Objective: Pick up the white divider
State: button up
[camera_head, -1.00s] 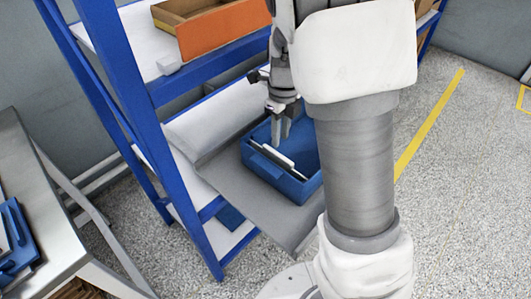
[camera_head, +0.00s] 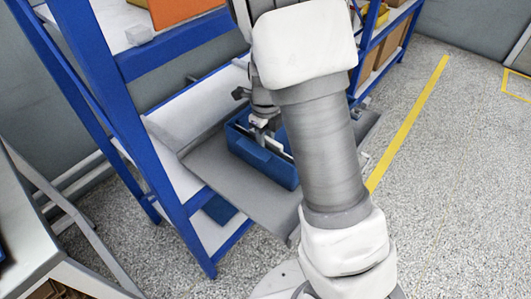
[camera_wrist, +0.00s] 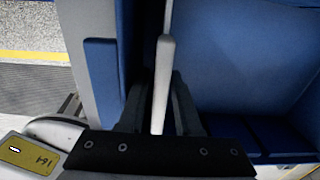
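The white divider (camera_head: 281,145) stands on edge inside the blue bin (camera_head: 262,161), partly hidden behind my arm and gripper. In the wrist view the divider (camera_wrist: 164,75) is a thin, upright white strip. My gripper (camera_head: 265,131) points down into the bin. In the wrist view the dark fingers (camera_wrist: 160,103) straddle the divider, one on each side. They look apart, with a narrow gap, so the gripper appears open around it. Firm contact is not visible.
The bin rests on a grey board (camera_head: 220,170) at the blue shelf rack (camera_head: 170,165). An orange-fronted drawer (camera_head: 180,10) is on the shelf above. A grey table (camera_head: 35,225) stands at left. The floor at right (camera_head: 440,200) is clear.

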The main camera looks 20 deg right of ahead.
jog(key=shift+f, duration=0.5)
jog(key=shift+r, duration=0.1)
grip_shut()
jog(key=shift+r, duration=0.1)
